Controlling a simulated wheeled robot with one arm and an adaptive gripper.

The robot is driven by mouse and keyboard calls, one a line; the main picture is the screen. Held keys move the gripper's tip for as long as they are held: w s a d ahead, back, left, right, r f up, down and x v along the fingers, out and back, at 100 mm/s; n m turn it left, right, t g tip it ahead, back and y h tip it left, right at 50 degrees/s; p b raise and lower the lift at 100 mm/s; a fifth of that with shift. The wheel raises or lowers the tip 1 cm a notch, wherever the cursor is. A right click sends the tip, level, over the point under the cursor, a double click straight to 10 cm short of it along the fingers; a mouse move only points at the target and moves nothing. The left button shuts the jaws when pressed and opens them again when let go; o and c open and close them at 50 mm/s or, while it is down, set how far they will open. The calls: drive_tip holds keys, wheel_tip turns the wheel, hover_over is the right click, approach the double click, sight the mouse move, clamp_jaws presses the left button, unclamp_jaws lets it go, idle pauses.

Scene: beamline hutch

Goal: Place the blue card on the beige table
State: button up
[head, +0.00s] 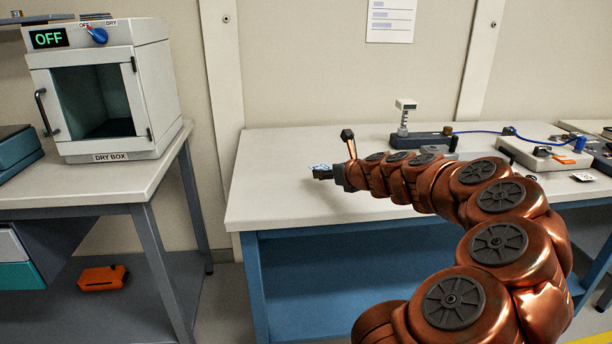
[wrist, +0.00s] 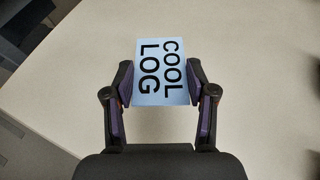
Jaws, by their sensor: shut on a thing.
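The blue card (wrist: 163,72) is pale blue with the black words "COOL LOG", and it sits between the two fingers of my gripper (wrist: 164,85) in the wrist view. My gripper is shut on the card's two sides. In the head view my gripper (head: 322,172) is over the left part of the beige table (head: 285,190), with a sliver of the card (head: 318,167) showing. The pale tabletop (wrist: 255,50) fills most of the wrist view below the card. I cannot tell whether the card touches it.
A small stand (head: 403,115), a dark device with a blue cable (head: 490,131) and a grey box (head: 545,150) occupy the table's back and right. The table's front left is clear.

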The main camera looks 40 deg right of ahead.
drive_tip(key=b, duration=0.1)
hover_over(306, 181)
drive_tip(key=shift+w+d+f, duration=0.1)
drive_tip(key=shift+f, duration=0.35)
drive_tip(key=shift+f+b, duration=0.6)
drive_tip(key=shift+f, duration=1.1)
drive_tip(key=shift+f, duration=0.15)
drive_tip(key=o, duration=0.9)
drive_tip(key=shift+s+r, duration=0.45)
drive_tip(key=shift+s, duration=0.2)
drive_tip(key=p+v, duration=0.2)
drive_tip(key=v, duration=0.8)
drive_tip(key=shift+s+a, duration=0.25)
drive_tip(key=shift+a, duration=0.1)
